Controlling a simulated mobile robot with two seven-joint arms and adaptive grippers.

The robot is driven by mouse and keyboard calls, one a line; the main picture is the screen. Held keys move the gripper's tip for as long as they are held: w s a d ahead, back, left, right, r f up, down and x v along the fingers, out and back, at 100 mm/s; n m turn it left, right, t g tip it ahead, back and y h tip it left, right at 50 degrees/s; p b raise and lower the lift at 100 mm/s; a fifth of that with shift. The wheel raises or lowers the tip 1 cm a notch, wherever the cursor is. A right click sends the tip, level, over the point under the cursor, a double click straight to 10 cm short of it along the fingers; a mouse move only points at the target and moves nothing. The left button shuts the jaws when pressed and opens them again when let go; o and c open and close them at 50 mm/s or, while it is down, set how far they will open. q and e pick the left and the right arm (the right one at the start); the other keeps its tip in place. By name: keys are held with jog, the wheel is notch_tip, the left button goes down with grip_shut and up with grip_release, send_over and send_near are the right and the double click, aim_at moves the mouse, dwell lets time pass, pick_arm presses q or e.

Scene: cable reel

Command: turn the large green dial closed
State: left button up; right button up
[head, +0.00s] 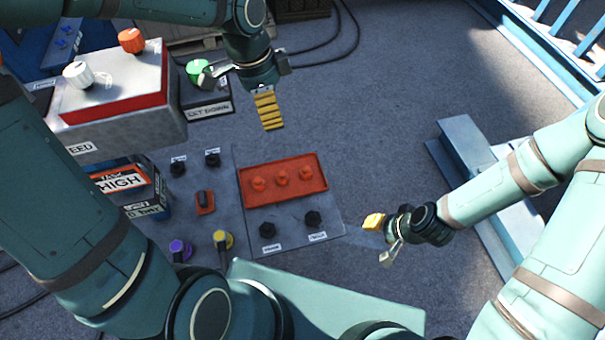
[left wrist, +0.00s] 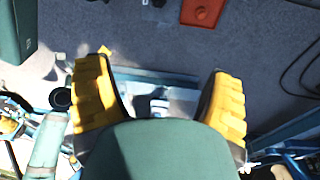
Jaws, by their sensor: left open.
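The large green dial (head: 198,70) sits on a dark box (head: 205,108) with a white label, at the upper left in the head view. A grey part of my left gripper covers some of it. My left gripper (head: 268,112) is right of the dial, its yellow fingers pointing down toward the floor in the picture. In the left wrist view its two yellow fingers (left wrist: 160,98) are wide apart with nothing between them. The dial does not show there. My right gripper (head: 374,222) is at the lower right of the panel; its opening cannot be made out.
A red-and-grey box (head: 125,125) with a white knob (head: 78,75) and an orange knob (head: 131,40) stands left of the dial. Below is a grey panel (head: 215,160) with a red block (head: 283,180) and several small knobs. Grey floor right of my left gripper is clear.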

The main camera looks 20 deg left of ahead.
pick_arm(q)
jog(key=d+f+n+h+b, duration=0.1)
jog(key=d+f+n+b, duration=0.1)
jog(key=f, duration=0.8)
jog(key=d+f+n+h+b, duration=0.1)
jog(key=d+f+n+b, duration=0.2)
jog(key=f, duration=0.7)
jog(key=shift+s+d+f+n+b, duration=0.2)
jog(key=shift+d+f+n+b, duration=0.1)
jog(key=shift+d, duration=0.15)
jog(key=s+d+f+n+t, duration=0.1)
jog(key=s+f+n, duration=0.2)
jog(key=f, duration=0.4)
jog(key=s+d+f+n+b, duration=0.1)
jog(key=s+f+n, duration=0.3)
jog(key=f, duration=0.4)
jog(key=shift+s+d+f+n+t, duration=0.2)
jog(key=shift+d+f+n+t, duration=0.15)
jog(key=shift+n, duration=0.55)
